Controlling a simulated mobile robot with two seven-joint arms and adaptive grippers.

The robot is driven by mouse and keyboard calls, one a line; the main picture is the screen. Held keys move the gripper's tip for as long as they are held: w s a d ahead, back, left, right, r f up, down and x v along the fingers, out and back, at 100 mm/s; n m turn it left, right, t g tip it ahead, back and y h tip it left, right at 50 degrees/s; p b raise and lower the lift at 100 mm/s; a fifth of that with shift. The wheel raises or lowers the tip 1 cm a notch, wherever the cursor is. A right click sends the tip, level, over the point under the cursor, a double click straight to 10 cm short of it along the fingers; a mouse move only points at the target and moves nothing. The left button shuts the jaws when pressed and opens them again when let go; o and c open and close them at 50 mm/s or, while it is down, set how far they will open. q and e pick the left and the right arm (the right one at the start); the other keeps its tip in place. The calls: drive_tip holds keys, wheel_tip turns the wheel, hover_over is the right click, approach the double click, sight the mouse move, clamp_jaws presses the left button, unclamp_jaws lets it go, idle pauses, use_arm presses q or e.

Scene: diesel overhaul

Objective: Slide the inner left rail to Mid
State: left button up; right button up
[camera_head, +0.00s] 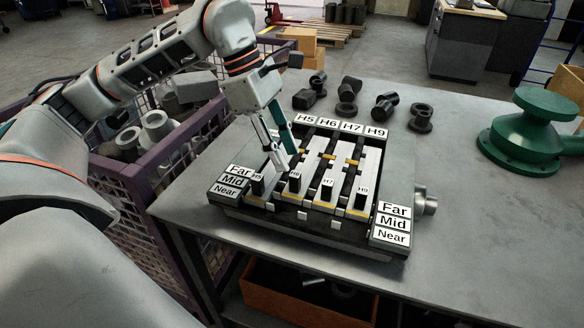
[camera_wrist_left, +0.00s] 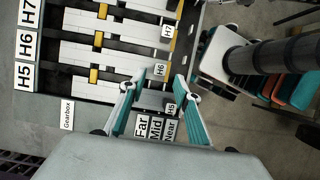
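H6 is the inner left one and sits slightly farther back than H5 and H7. Far, Mid and Near plates (camera_head: 232,181) flank the rails; the exact mark at H6 is hard to read. My left gripper (camera_head: 284,165) is above the left rails, fingers pointing down. In the left wrist view its fingers (camera_wrist_left: 155,85) are apart and empty, with the H6 handle (camera_wrist_left: 160,70) just beyond the tips. Contact is not visible.
A green flanged part (camera_head: 535,130) sits at the right of the table (camera_head: 470,225). A purple mesh crate (camera_head: 146,190) with parts is at the left. An orange bin (camera_head: 290,305) is below. The front right tabletop is clear.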

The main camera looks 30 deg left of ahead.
use_arm(q)
drive_tip(key=v, duration=0.5)
drive_tip(key=shift+a+r, duration=0.1)
drive_tip(key=shift+r, duration=0.2)
